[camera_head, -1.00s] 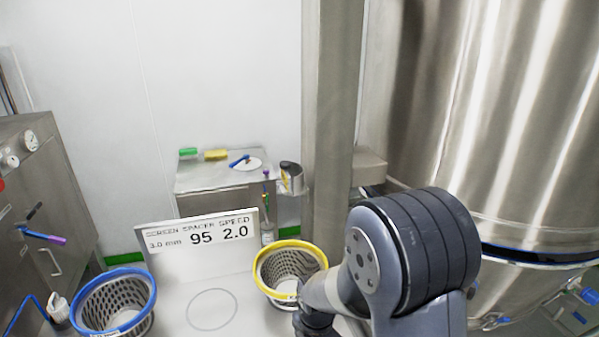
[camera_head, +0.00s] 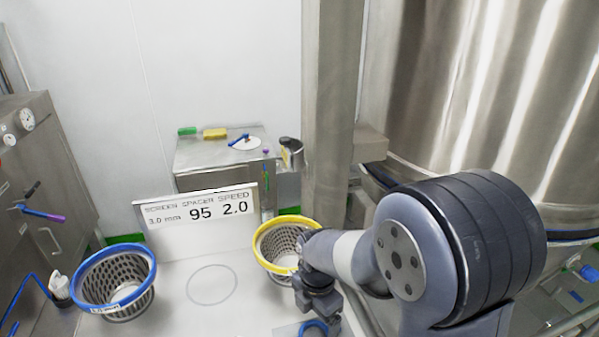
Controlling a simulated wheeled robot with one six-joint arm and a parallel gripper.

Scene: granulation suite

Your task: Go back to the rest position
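My arm reaches in from the lower right of the head view. Its big grey joint fills the lower right. My gripper (camera_head: 320,299) hangs at the end of the arm, just to the right of and in front of the yellow-rimmed basket (camera_head: 262,242), overlapping its right side in the picture. The fingertips are dark and small, so I cannot tell whether they are open or shut, and I see nothing clearly held. A blue curved piece (camera_head: 314,326) shows just below the gripper; whether they touch is unclear.
A blue-rimmed basket (camera_head: 117,310) stands at lower left, with a circle-marked clear patch (camera_head: 212,286) between the baskets. A sign (camera_head: 199,216) stands behind. A steel column (camera_head: 331,120) and large steel vessel (camera_head: 480,90) rise behind my arm. A steel cabinet (camera_head: 40,165) is at left.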

